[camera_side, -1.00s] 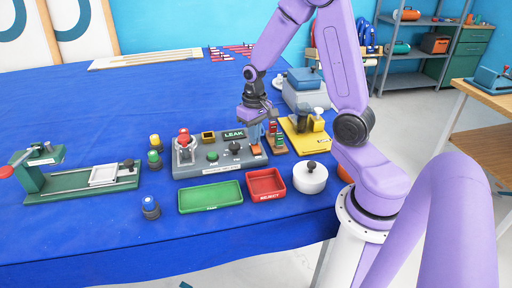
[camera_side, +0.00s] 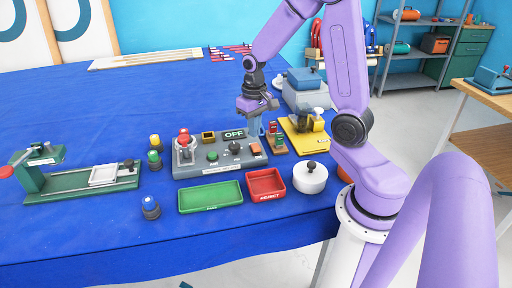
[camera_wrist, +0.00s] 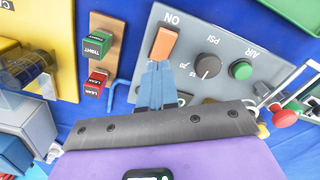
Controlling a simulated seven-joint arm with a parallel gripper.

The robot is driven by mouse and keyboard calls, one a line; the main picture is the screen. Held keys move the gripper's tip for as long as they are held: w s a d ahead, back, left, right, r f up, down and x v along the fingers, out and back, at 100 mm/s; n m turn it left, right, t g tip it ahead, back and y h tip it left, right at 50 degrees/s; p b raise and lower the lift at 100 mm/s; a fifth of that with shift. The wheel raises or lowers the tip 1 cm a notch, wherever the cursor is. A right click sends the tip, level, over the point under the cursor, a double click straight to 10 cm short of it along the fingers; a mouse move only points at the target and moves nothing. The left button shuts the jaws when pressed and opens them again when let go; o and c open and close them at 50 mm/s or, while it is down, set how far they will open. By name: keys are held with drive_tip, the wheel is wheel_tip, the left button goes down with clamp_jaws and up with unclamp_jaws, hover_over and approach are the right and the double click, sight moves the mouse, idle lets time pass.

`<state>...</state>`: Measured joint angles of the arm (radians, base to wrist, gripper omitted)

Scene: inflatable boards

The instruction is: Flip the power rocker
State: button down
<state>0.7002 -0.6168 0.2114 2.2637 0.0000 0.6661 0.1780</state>
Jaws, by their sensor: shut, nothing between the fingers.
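The orange power rocker (camera_wrist: 164,44) sits at the end of the grey control panel (camera_wrist: 222,40), beside the word ON. In the side view the rocker (camera_side: 254,146) is at the panel's right end. The panel's small display (camera_side: 234,134) reads OFF. My gripper (camera_wrist: 157,70) is shut and empty, with its blue fingertips just beside the rocker in the wrist view. In the side view my gripper (camera_side: 254,132) hangs above and behind the rocker, apart from it. A black knob marked PSI (camera_wrist: 207,66) and a green button marked AIR (camera_wrist: 241,70) are beside it.
A green tray (camera_side: 211,196), a red REJECT tray (camera_side: 266,184) and a white lidded pot (camera_side: 310,178) lie in front. Green and red stamps (camera_wrist: 97,46) and a yellow fixture (camera_side: 304,142) stand close by.

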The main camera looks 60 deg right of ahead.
sight(255, 145)
drive_tip(key=shift+r, duration=1.95)
drive_tip(key=s+a+r+n, duration=0.2)
drive_tip(key=s+a+n, duration=0.6)
drive_tip(key=a, duration=0.4)
drive_tip(key=s+a+n, duration=0.4)
drive_tip(key=s+n, duration=0.3)
drive_tip(key=s, duration=0.6)
drive_tip(key=shift+r+n, duration=0.3)
drive_tip(key=shift+r, duration=0.05)
drive_tip(key=shift+s+a, duration=0.1)
